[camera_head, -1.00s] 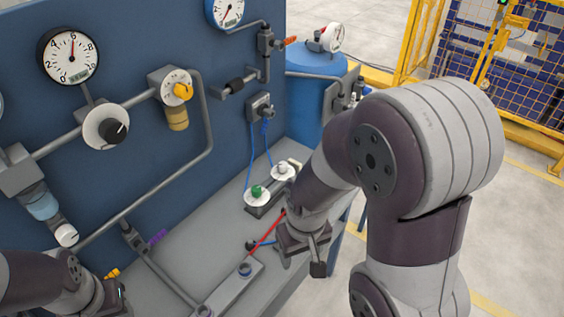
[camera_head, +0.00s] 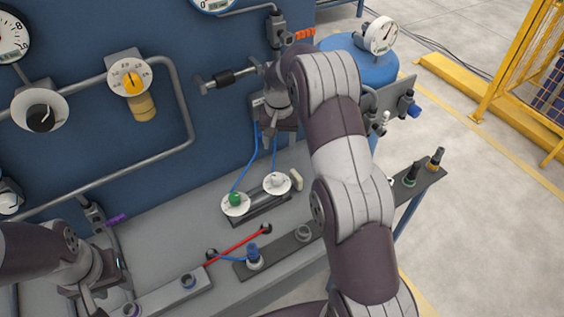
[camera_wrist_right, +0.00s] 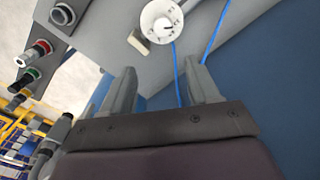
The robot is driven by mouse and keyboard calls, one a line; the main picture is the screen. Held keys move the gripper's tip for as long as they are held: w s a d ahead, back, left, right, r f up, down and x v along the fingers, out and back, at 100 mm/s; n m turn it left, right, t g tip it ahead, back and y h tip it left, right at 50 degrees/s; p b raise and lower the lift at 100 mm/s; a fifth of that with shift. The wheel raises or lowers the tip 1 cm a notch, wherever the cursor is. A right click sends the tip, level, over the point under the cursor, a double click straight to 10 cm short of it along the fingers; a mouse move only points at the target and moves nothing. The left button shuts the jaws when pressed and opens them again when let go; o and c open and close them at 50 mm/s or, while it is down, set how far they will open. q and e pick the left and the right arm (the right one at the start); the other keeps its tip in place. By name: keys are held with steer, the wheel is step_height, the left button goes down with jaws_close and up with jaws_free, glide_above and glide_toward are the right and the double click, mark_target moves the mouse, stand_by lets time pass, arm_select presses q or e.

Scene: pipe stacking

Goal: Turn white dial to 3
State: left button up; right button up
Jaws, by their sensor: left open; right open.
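The white-knobbed dial (camera_head: 277,183) sits on a small base on the grey bench. It shows at the top of the right wrist view (camera_wrist_right: 160,20), marks around its rim; I cannot read its setting. A green-knobbed dial (camera_head: 236,204) stands beside it on the left. My right gripper (camera_head: 272,140) is above and behind the white dial, near the blue panel, apart from it. In the right wrist view its two fingers (camera_wrist_right: 160,78) are spread with nothing between them. My left gripper (camera_head: 98,300) is open, low at the left over the bench, partly cut off.
Blue cables run from the panel to the dials. A small pale block (camera_head: 296,180) stands beside the white dial. A red cable (camera_head: 238,246) and connector strip (camera_head: 290,243) lie in front. Pipes, a yellow dial (camera_head: 130,77) and gauges cover the panel (camera_head: 100,150).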

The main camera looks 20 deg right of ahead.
mark_target(277, 175)
steer(key=f+p, duration=0.1)
steer(key=f, duration=0.2)
steer(key=f+p, duration=0.1)
steer(key=f, duration=0.3)
steer(key=a+f+p, duration=0.1)
steer(key=f, duration=0.3)
steer(key=shift+s+f, duration=0.1)
steer(key=shift+s, duration=0.25)
steer(key=shift+a+f, duration=0.35)
steer(key=shift+f, duration=0.15)
steer(key=shift+d+f, duration=0.1)
steer(key=shift+d, duration=0.05)
steer(key=shift+c, duration=0.5)
steer(key=c, duration=0.5)
arm_select(q)
steer(key=r, duration=0.1)
steer(key=a+r, duration=0.1)
steer(key=r, duration=0.1)
steer(key=shift+w+a+r, duration=0.1)
steer(key=shift+w+a, duration=0.1)
steer(key=shift+a, duration=0.15)
arm_select(e)
steer(key=c, duration=0.4)
